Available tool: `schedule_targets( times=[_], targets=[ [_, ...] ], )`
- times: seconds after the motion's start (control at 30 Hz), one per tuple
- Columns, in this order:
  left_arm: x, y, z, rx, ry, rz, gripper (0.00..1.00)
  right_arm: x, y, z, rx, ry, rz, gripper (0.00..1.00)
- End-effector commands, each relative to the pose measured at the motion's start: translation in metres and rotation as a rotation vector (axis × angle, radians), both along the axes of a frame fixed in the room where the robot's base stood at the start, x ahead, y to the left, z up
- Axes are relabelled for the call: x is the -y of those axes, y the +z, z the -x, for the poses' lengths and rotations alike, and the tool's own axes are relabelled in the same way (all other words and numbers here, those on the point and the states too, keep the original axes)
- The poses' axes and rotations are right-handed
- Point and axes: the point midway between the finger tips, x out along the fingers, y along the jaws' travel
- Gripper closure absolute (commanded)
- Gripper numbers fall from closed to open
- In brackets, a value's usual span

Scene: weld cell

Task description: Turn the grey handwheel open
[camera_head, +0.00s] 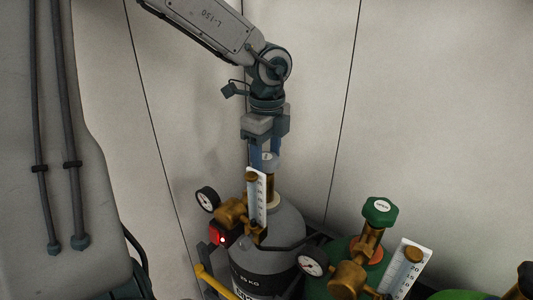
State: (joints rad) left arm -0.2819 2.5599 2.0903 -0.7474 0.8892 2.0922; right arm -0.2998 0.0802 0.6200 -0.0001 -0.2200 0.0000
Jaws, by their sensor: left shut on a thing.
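The grey handwheel (268,160) sits on top of the valve of the grey gas cylinder (281,228). My left gripper (265,154) points straight down over it, with its blue fingers shut on the wheel from two sides. The fingers and the white flow gauge in front hide part of the wheel and the valve stem. My right gripper does not show.
A brass regulator with a dial gauge (207,199) and a white flow tube (257,200) stand close in front of the valve. A green cylinder with a green handwheel (380,211) stands to the right. Pale wall panels close off the back.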

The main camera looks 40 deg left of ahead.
Motion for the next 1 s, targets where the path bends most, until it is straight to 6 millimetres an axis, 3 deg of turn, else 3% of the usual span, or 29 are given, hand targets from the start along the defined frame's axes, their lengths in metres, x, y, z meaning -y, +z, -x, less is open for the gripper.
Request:
schedule_targets(
  times=[0.2,0.23,0.3,0.33,0.67,0.77,1.0],
  targets=[
    [0.0,0.001,0.0,0.001,-0.001,-0.001,0.69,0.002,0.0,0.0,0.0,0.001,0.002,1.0],
    [0.0,0.001,0.0,0.001,-0.001,-0.001,0.4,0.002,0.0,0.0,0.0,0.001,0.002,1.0],
    [0.0,0.0,0.0,0.001,-0.001,0.0,0.27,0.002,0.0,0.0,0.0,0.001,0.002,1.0],
    [-0.001,0.0,0.0,0.001,-0.001,0.0,0.24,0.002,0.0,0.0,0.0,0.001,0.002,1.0],
    [-0.002,0.005,-0.001,0.001,-0.001,0.001,0.24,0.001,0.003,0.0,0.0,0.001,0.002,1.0],
    [-0.005,0.017,-0.003,0.002,0.0,0.003,0.24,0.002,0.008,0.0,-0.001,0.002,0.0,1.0],
    [-0.006,0.067,-0.002,0.005,0.0,0.003,0.24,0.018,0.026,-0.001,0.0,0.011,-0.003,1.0]
  ],
)
